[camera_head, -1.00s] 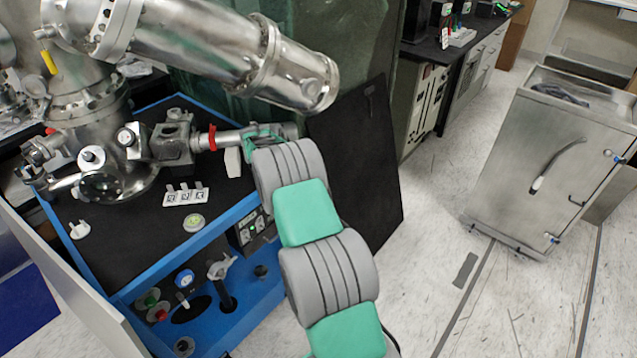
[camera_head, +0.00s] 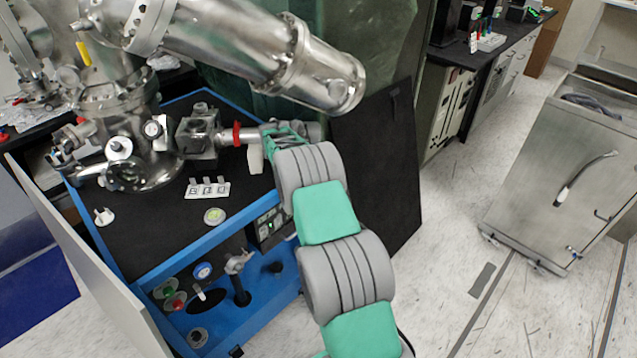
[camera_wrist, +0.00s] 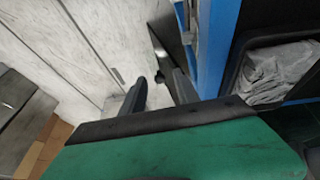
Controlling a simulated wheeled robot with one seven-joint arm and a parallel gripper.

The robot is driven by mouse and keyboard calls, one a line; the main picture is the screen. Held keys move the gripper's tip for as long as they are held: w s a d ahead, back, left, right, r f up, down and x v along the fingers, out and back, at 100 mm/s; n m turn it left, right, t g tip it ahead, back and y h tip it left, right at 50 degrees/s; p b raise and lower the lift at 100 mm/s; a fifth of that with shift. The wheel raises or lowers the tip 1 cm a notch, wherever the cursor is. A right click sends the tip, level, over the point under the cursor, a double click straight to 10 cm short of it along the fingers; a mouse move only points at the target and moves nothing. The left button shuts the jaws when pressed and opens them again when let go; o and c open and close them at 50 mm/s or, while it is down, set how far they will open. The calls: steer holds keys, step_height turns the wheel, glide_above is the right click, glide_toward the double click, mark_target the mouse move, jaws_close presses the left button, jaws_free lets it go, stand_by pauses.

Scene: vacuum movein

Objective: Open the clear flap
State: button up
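A large green-tinted see-through sheet (camera_head: 300,35) hangs behind the blue-framed cart in the head view. It may be the clear flap; I cannot tell for sure. My arm reaches over the cart's right side, and its far end is hidden behind the steel fittings and my own links. In the wrist view my gripper (camera_wrist: 159,76) has its two dark fingers apart, with nothing visibly held between them. A narrow dark panel edge (camera_wrist: 170,38) lies just beyond the fingers, beside a blue frame post (camera_wrist: 218,45). I cannot tell whether the fingers touch it.
The blue cart (camera_head: 255,232) carries a steel vacuum chamber (camera_head: 120,120) and a long steel cylinder (camera_head: 325,80). A dark upright panel (camera_head: 385,170) stands right of my arm. A steel cabinet (camera_head: 555,170) stands far right.

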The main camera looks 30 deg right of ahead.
steer(key=v, duration=0.7)
steer(key=shift+a+r, duration=0.2)
steer(key=shift+r, duration=0.2)
